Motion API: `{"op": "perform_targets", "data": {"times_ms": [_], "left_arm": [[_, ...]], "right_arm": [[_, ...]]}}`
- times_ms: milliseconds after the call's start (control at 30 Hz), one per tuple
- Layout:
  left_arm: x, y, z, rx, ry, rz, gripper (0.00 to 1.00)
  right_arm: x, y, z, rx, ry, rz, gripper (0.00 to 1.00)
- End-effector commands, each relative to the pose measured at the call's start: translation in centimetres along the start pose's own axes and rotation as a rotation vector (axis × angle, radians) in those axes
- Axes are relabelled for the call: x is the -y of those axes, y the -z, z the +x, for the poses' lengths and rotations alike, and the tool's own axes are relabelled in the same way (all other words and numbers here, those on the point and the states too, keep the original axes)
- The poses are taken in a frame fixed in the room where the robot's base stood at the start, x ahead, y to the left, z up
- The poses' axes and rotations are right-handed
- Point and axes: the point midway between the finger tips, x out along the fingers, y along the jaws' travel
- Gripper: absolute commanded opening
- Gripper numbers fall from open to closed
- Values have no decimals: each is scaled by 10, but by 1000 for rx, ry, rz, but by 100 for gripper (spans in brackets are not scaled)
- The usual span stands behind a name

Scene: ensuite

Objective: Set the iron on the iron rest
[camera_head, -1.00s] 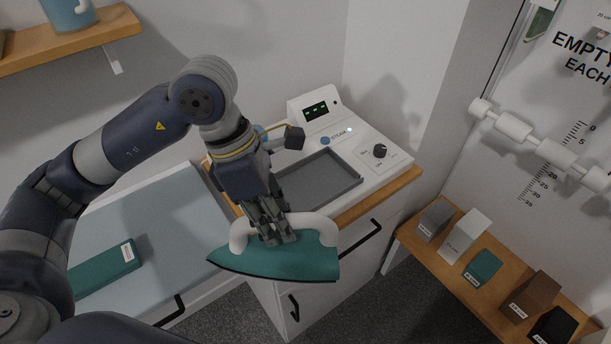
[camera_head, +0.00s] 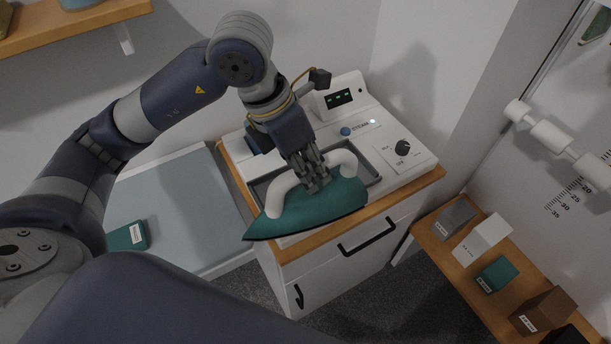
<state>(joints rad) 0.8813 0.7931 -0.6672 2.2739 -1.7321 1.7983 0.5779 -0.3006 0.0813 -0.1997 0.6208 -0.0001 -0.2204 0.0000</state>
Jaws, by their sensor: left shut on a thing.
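The iron (camera_head: 318,211) has a teal body and a white handle. My left gripper (camera_head: 316,183) is shut on the iron's handle and holds it over the front part of the white steam station. The iron's tip points to the lower left. The iron rest (camera_head: 374,180) is the grey recessed tray in the station's top. The iron and gripper cover much of it. I cannot tell whether the iron touches the tray. My right gripper does not show.
The white station (camera_head: 405,150) has a dial, a blue button and a small display. It stands on a wooden-topped cabinet (camera_head: 335,229). An ironing surface (camera_head: 185,190) with a teal box (camera_head: 127,237) lies left. A shelf of several small boxes (camera_head: 455,257) is at right.

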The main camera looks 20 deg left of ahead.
Motion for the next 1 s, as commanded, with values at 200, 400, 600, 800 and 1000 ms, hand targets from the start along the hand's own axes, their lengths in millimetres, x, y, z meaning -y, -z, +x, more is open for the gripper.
{"op": "perform_targets", "data": {"times_ms": [200, 400, 600, 800, 1000], "left_arm": [[-28, -31, 3, 2, 2, -2, 0], [-51, -56, 9, 3, 2, -2, 0], [-71, -76, 15, 4, 2, 0, 0], [-80, -84, 19, 4, 0, 2, 0], [-82, -80, 30, 0, 2, 1, 0]], "right_arm": [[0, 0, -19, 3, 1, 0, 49], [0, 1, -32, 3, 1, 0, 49], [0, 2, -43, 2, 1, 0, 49], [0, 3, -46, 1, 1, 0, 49], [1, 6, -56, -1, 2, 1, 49]]}}
